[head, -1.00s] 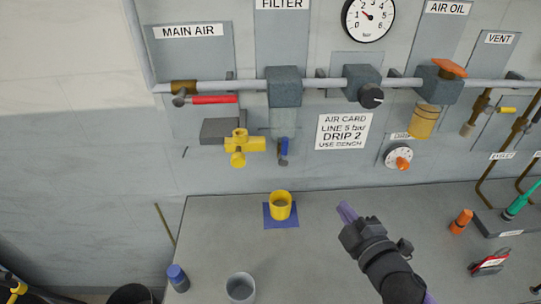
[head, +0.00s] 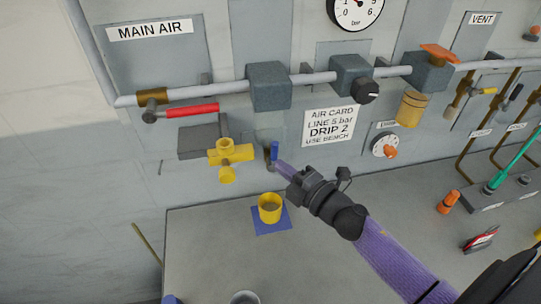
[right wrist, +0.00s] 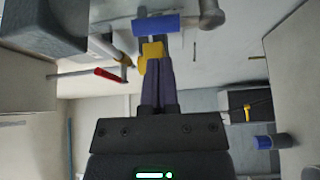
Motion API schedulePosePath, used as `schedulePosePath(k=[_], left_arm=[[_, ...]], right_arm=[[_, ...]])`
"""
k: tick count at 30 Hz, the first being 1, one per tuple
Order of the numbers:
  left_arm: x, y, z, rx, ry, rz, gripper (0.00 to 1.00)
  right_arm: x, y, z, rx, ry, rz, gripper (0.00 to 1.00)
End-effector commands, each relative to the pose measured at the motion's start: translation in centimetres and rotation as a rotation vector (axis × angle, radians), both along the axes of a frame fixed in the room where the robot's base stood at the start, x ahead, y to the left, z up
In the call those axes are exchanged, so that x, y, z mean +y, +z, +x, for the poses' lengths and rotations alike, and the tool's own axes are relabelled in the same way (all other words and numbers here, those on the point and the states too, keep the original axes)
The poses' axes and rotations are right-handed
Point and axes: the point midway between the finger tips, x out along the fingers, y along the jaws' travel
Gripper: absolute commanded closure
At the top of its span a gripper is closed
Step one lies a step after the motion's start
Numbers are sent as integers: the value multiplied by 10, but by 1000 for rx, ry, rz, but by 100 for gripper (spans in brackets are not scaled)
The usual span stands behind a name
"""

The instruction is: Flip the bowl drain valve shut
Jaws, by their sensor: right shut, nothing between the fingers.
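The drain valve has a small blue handle (head: 275,150), which hangs roughly upright below the grey filter block (head: 268,86). A grey metal fitting sits beside the handle. In the right wrist view the blue handle (right wrist: 160,25) lies across the picture just beyond my fingertips, with a metal fitting (right wrist: 209,14) at its right end. My right gripper (head: 281,165) is shut and empty, its purple fingers pointing at the handle's lower end. The fingertips also show in the right wrist view (right wrist: 155,42). They are at or very near the handle; I cannot tell whether they touch. My left gripper is not in view.
A yellow valve (head: 229,156) stands close left of the blue handle. A red lever (head: 192,110) is on the pipe above left. A yellow cup (head: 269,207) stands on a blue mat (head: 271,228) below. The bench's front middle (head: 325,270) is clear.

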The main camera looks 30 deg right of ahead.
Motion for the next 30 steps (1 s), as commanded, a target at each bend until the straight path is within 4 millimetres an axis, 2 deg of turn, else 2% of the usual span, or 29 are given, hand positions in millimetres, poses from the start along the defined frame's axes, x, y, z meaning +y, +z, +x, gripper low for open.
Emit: schedulePosePath(k=[3,9,30], left_arm=[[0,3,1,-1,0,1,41],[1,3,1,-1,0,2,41],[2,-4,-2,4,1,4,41]], right_arm=[[6,2,20,-2,0,2,100],[11,1,37,0,0,1,100],[8,0,38,-14,-1,58,100]])
